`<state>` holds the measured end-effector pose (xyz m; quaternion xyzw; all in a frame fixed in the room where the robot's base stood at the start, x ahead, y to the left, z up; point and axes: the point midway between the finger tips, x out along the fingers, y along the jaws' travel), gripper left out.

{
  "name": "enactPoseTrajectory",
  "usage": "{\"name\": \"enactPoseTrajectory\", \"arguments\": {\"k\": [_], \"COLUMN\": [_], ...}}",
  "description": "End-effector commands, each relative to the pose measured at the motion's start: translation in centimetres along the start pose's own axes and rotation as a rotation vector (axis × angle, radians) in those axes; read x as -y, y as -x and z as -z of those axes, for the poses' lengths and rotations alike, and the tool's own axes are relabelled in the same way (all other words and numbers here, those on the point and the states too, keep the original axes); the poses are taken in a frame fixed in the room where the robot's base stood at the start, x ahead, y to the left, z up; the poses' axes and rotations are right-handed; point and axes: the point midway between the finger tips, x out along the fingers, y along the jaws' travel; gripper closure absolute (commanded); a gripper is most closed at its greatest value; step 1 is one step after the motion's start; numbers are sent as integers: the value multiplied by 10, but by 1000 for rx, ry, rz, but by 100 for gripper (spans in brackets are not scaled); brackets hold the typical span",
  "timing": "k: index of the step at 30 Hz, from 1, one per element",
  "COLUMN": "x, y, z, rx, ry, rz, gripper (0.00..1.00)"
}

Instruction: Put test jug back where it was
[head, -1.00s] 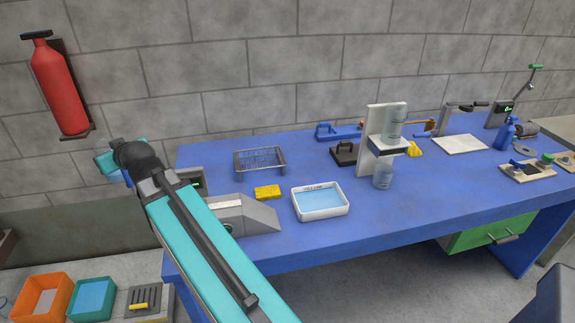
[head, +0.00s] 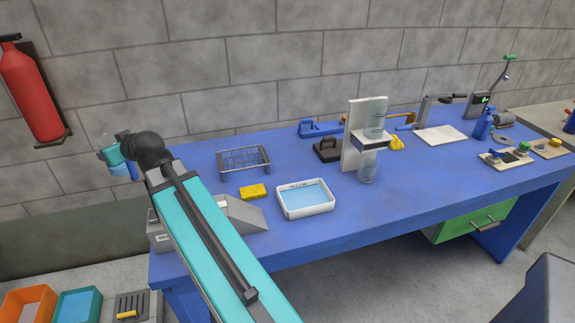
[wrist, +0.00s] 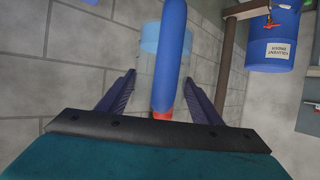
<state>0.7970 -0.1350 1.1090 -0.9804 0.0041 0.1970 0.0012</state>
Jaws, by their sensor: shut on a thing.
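My gripper (head: 112,156) is at the far left, beyond the table's left end and near the wall. It is shut on a clear jug with blue liquid (head: 121,170), held off any surface and partly hidden by my wrist.
The blue table (head: 330,225) carries a wire rack (head: 243,160), a yellow sponge (head: 253,192), a white tray of liquid (head: 305,199) and a white stand (head: 352,140). A red extinguisher (head: 30,90) hangs at left. Orange (head: 25,308) and teal (head: 78,306) bins are on the floor.

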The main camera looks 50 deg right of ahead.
Motion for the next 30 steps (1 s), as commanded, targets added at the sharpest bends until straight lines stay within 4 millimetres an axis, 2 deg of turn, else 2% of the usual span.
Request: {"name": "enactPoseTrajectory", "arguments": {"k": [1, 3, 17, 26, 30], "x": [-13, -27, -114, -178, -215], "y": [3, 7, 32, 56, 72], "z": [0, -1, -20, -44, -61], "rx": [-2, -2, -3, 3, 6], "ry": [-3, -3, -20, -43, -58], "rz": [-5, -7, -47, -101, -138], "gripper": [78, 78, 78, 78, 78]}}
